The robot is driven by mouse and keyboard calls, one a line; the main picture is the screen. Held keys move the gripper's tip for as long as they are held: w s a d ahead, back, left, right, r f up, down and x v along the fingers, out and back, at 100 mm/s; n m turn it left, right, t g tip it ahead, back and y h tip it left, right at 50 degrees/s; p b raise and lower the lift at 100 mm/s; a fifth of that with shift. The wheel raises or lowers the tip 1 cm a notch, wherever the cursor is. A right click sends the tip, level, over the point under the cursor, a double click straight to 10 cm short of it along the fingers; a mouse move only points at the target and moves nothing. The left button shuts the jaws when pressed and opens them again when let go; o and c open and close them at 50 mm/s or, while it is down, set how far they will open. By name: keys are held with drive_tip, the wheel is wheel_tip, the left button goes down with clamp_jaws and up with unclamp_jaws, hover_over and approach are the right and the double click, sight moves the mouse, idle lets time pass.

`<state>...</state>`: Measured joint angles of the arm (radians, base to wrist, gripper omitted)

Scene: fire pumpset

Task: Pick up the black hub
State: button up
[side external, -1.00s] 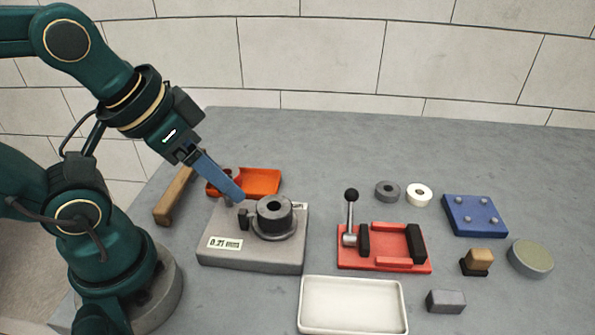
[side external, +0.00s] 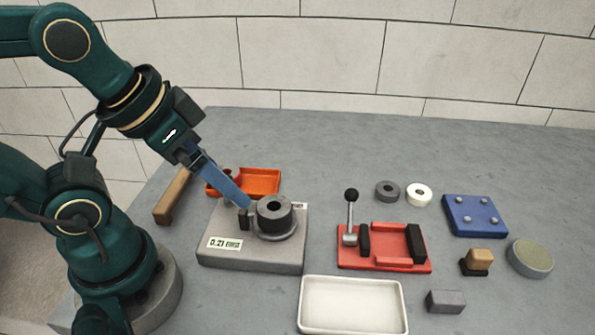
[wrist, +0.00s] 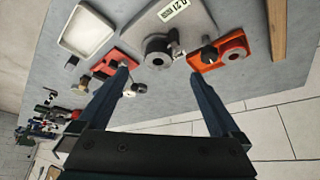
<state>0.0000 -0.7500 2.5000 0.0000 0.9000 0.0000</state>
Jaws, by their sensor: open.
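The black hub (side external: 274,212) is a dark cylinder with a central bore. It sits upright on a round seat on the grey block (side external: 225,257) with a number display. It also shows in the wrist view (wrist: 158,46), near the top middle. My gripper (side external: 248,205) is open, its blue fingers slanting down from the upper left, tips close to the hub's left side in the side view. In the wrist view the gripper (wrist: 158,75) has its fingers spread wide, with the hub beyond and between the tips. Nothing is between the fingers; I cannot tell whether a tip touches the hub.
A small black post (side external: 244,219) stands beside the hub. An orange tray (side external: 262,182) and a wooden bar (side external: 175,197) lie behind-left. A red fixture with a ball-topped lever (side external: 352,215) stands right. A white tray (side external: 353,307) is in front. Grey and white rings and a blue plate lie farther right.

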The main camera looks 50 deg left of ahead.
drive_tip(key=w+a+r+m+t, duration=0.2)
drive_tip(key=w+r+m+t, duration=0.5)
drive_tip(key=w+r+t, duration=0.65)
drive_tip(key=m+g+h, duration=1)
drive_tip(key=g+h, duration=0.1)
drive_tip(key=g, duration=0.5)
hover_over(280, 213)
drive_tip(key=w+a, duration=0.2)
drive_tip(key=a, duration=0.1)
drive_tip(key=shift+t, duration=0.25)
drive_tip(key=f, duration=1.7)
drive_tip(key=shift+w+f, duration=0.1)
drive_tip(key=shift+w, duration=0.1)
drive_tip(key=shift+n+g+h, duration=0.5)
drive_tip(key=shift+n+g, duration=0.1)
drive_tip(key=s+a+f, duration=0.2)
drive_tip(key=f, duration=0.1)
drive_tip(key=s+a+f, duration=0.1)
drive_tip(key=shift+a+f, duration=0.1)
drive_tip(key=shift+f, duration=0.2)
drive_tip(key=shift+x, duration=2.5)
clamp_jaws()
